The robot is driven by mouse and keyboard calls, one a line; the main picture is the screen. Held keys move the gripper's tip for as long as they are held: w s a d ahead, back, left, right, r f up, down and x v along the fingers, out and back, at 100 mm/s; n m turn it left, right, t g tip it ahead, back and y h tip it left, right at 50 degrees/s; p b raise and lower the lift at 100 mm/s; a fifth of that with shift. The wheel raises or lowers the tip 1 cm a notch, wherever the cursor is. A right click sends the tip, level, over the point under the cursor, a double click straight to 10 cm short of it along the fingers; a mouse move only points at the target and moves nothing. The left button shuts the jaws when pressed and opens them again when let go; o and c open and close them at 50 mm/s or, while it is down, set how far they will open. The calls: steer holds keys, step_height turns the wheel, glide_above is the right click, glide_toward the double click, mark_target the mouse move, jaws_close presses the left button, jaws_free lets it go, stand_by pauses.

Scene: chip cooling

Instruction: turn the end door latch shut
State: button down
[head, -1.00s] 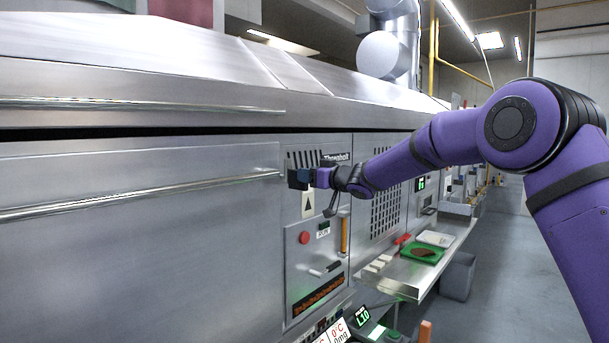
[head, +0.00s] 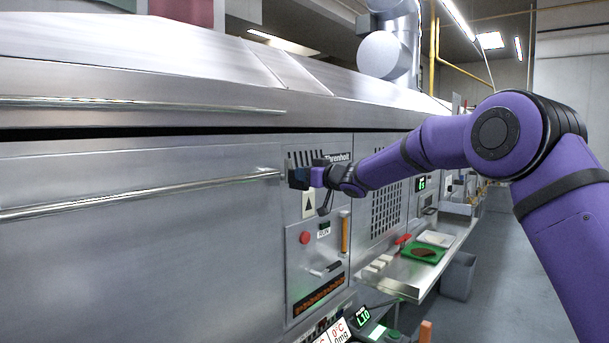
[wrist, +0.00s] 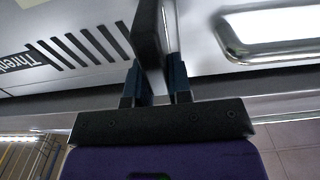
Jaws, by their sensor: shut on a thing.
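In the wrist view, the door latch (wrist: 147,32) shows as a dark flat bar running up between the two blue-black fingers of my gripper (wrist: 157,82). My gripper is shut on it. In the head view, my gripper (head: 299,178) is at the right end of the large steel door (head: 110,255), by the end of its long bar handle (head: 140,193). The fingers and wrist hide most of the latch there, so its exact angle cannot be told.
A vented panel with a red button (head: 304,238) and an orange handle (head: 345,232) is below and right of my gripper. A steel shelf (head: 405,288) with a green tray (head: 423,253) juts out farther right.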

mark_target(299, 182)
steer(key=shift+n, duration=0.3)
steer(key=n, duration=0.3)
steer(key=shift+s+a+f+n, duration=0.1)
steer(key=shift+s+a+n, duration=0.2)
steer(key=shift+s+n, duration=0.1)
steer(key=shift+s+a+f+n, duration=0.15)
steer(key=shift+f+n, duration=0.2)
steer(key=shift+n, duration=1.9)
steer(key=shift+s+a+f+n, duration=0.15)
steer(key=shift+f+n, duration=0.25)
steer(key=shift+n, duration=1.8)
steer(key=shift+s+a+f+n, duration=0.1)
steer(key=shift+s+f+n, duration=0.2)
steer(key=shift+n, duration=1.95)
steer(key=shift+w+f, duration=0.1)
steer(key=c, duration=1)
jaws_free()
steer(key=shift+c, duration=0.2)
